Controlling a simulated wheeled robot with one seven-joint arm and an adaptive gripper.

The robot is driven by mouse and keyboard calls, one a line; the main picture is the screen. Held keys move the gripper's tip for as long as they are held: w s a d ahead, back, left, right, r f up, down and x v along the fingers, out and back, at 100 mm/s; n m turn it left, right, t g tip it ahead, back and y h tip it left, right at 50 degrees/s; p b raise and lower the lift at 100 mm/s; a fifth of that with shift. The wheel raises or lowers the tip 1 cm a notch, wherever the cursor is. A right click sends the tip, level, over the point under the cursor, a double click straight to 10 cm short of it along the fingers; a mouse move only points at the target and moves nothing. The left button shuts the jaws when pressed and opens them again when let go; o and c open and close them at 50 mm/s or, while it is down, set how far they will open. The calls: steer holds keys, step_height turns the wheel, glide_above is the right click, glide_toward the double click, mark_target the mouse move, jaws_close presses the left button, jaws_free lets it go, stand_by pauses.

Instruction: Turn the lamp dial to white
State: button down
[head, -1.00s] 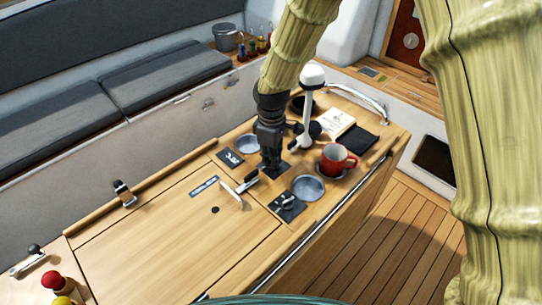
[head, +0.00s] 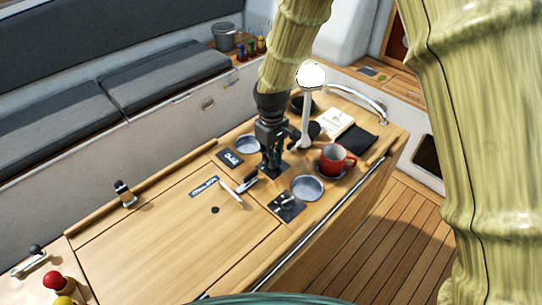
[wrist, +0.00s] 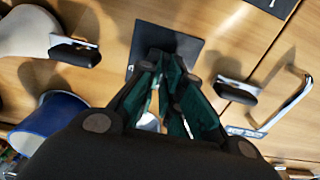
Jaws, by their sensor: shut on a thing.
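The lamp (head: 311,75) is a round white head on a white post, and it glows bright white. My gripper (head: 271,164) points down at a small black plate (head: 284,170) on the wooden table. The same plate shows in the wrist view (wrist: 185,48). The fingers (wrist: 160,68) are closed together over the plate, shut on the dial. The dial is hidden by the fingers, so its pointer and marks cannot be read.
A red mug (head: 333,157) stands right of the gripper. A grey cup (head: 307,186) and a lever plate (head: 287,207) are in front. A metal handle (head: 231,193) lies to the left. A book (head: 337,122) lies behind. The left tabletop (head: 170,240) is mostly clear.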

steer(key=shift+w+r, duration=0.15)
steer(key=shift+r, duration=0.05)
steer(key=c, duration=1.6)
jaws_free()
steer(key=shift+f, duration=0.1)
step_height(320, 180, up, 12)
